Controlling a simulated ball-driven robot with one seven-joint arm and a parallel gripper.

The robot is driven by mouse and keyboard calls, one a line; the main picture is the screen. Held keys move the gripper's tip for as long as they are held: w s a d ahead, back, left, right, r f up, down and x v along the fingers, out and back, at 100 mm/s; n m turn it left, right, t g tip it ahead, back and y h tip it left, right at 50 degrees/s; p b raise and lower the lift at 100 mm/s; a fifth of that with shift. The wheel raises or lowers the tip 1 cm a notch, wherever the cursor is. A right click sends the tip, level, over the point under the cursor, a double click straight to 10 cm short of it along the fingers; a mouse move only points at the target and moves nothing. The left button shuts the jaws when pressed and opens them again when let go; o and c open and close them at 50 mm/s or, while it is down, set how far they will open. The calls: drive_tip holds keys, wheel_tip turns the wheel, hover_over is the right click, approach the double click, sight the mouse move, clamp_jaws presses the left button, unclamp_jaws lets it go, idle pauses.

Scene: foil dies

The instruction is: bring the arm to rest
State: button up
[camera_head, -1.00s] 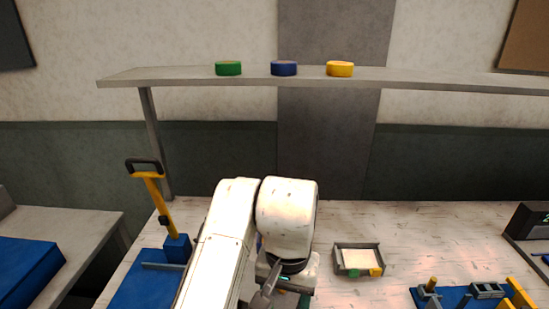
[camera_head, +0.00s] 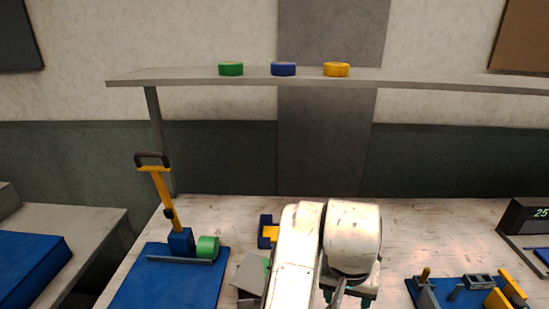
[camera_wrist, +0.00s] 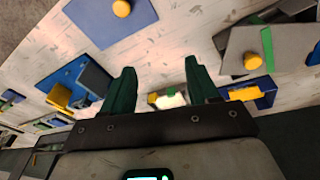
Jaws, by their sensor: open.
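My white arm reaches over the light wooden table (camera_head: 430,225) in the head view, with my gripper (camera_head: 345,290) low at the bottom edge, partly hidden by the wrist. In the wrist view my gripper (camera_wrist: 160,82) has two dark green fingers spread wide apart. Nothing is held between them. A small tray (camera_wrist: 152,98) with a white sheet and green and yellow pieces shows in the gap, beyond the fingers; my arm hides it in the head view.
A grey plate (camera_head: 249,274) and a blue-and-yellow block (camera_head: 267,232) stand beside my arm. A blue fixture board (camera_head: 452,291) lies at right. Green, blue and yellow discs sit on the shelf (camera_head: 420,78).

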drive_tip(key=s+d+f, duration=0.3)
drive_tip(key=d, duration=0.3)
drive_tip(key=s+d+f+n+h, duration=0.1)
drive_tip(key=s+d+f, duration=0.2)
drive_tip(key=d, duration=0.3)
drive_tip(key=s+d+f+t+h, duration=0.1)
drive_tip(key=s+d+f, duration=0.2)
drive_tip(key=d, duration=0.4)
drive_tip(key=shift+s+f, duration=0.15)
drive_tip(key=shift+f, duration=0.15)
drive_tip(key=s+a+f+y, duration=0.1)
drive_tip(key=s+f, duration=0.2)
drive_tip(key=s, duration=0.3)
drive_tip(key=s+a+f+n+g+y, duration=0.1)
drive_tip(key=s+a+f, duration=0.1)
drive_tip(key=s, duration=0.5)
drive_tip(key=s+a+f+n+y, duration=0.1)
drive_tip(key=s+a+f, duration=0.1)
drive_tip(key=s+f, duration=0.3)
drive_tip(key=shift+s+a+g+b, duration=0.2)
drive_tip(key=shift+s+g+b, duration=0.15)
drive_tip(key=shift+s, duration=0.3)
